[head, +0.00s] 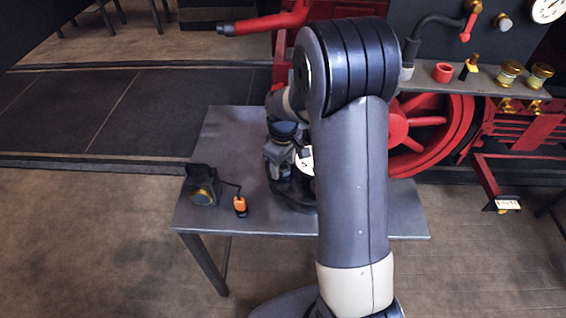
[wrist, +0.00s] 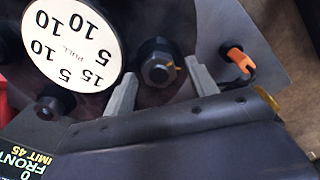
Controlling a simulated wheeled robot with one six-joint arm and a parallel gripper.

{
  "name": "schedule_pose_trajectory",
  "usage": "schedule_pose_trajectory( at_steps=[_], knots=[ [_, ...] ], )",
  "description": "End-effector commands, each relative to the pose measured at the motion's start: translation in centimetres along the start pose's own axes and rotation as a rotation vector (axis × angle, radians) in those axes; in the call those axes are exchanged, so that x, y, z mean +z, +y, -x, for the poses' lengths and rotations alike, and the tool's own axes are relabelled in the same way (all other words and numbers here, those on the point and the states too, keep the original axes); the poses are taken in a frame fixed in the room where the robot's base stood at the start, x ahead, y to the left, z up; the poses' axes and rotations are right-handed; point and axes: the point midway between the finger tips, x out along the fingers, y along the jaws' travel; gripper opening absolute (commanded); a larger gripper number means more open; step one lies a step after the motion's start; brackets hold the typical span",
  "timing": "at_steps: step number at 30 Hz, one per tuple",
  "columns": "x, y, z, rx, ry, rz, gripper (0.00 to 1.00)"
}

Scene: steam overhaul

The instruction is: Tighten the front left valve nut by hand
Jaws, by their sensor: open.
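A dark hex nut (wrist: 157,66) on a stud shows in the wrist view, with a small yellow mark on its right side. My gripper (wrist: 160,74) is open, with one grey finger on each side of this nut. I cannot tell whether the fingers touch it. Another dark nut (wrist: 54,102) is at the left, below a round white dial plate (wrist: 72,45) with black numbers. In the head view the dark valve assembly (head: 287,190) stands on the table, partly hidden by my arm. The frames do not settle which nut is front left.
The grey metal table (head: 235,135) also holds a dark lamp-like block (head: 203,185) and an orange-handled item (head: 240,206) on a cord. A black plate reading FRONT (wrist: 18,150) is at lower left. A shelf with brass fittings (head: 510,73) and red wheel (head: 440,130) stand behind.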

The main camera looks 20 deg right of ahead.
Motion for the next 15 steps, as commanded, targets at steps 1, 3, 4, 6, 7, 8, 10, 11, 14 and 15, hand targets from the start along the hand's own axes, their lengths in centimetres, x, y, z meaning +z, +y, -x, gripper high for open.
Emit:
schedule_pose_trajectory(
  at_steps=[1, 3, 4, 6, 7, 8, 10, 11, 14, 15],
  knots=[
    [0.0, 0.0, 0.01, 0.0, 0.0, 0.0, 0.55],
    [-0.01, 0.0, 0.02, 0.0, 0.0, 0.0, 0.51],
    [-0.01, 0.01, 0.02, 0.0, 0.0, 0.0, 0.49],
    [-0.01, 0.01, 0.03, 0.0, 0.0, 0.0, 0.43],
    [-0.01, 0.01, 0.03, 0.0, 0.0, 0.0, 0.41],
    [-0.01, 0.01, 0.04, 0.0, 0.0, 0.0, 0.38],
    [-0.01, 0.01, 0.04, 0.0, 0.0, 0.0, 0.32],
    [-0.01, 0.01, 0.04, 0.0, 0.0, 0.0, 0.3],
    [-0.01, 0.01, 0.05, 0.0, 0.0, 0.0, 0.22],
    [-0.01, 0.01, 0.05, 0.0, 0.0, 0.0, 0.19]
  ],
)
